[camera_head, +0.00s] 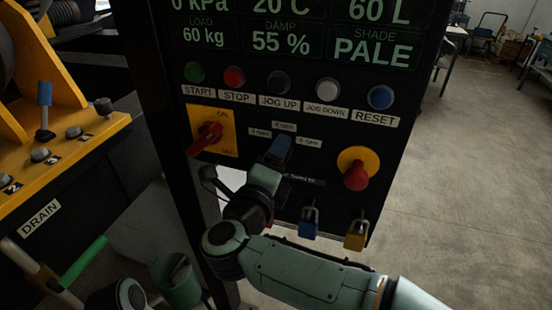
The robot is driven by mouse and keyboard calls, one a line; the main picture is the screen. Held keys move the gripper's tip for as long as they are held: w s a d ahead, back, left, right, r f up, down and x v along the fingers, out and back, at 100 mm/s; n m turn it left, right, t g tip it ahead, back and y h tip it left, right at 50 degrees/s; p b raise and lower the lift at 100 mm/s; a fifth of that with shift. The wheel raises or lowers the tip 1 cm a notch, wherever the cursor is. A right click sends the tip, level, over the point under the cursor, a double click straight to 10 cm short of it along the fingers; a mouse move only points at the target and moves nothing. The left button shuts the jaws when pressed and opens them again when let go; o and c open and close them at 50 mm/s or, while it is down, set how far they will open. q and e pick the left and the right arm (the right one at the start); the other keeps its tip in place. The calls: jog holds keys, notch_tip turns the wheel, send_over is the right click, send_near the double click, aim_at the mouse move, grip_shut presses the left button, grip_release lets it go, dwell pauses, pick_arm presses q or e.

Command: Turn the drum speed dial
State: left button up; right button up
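The drum speed dial sits on the black control panel (240,165), inside an arc of three small labels: a left rpm label (259,132), a top one (284,126) and a right one (308,142). The dial itself is hidden behind my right gripper, so its pointing direction cannot be read. My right gripper (279,149) reaches in from below, its tip against or just in front of the panel between these labels. Whether its fingers are apart or closed on the dial cannot be told. My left gripper is not in view.
Left of the dial is a red rotary switch (205,138) on a yellow plate; right is a red knob (355,175) on a yellow disc. Above is a row of buttons, including a blue one (380,97). Blue (309,227) and yellow (356,236) padlocks hang below. Open floor lies right.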

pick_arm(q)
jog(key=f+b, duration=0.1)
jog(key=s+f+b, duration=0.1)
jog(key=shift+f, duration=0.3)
pick_arm(e)
jog(key=v, duration=1.3)
jog(key=shift+s, duration=0.2)
jog(key=shift+a, duration=0.1)
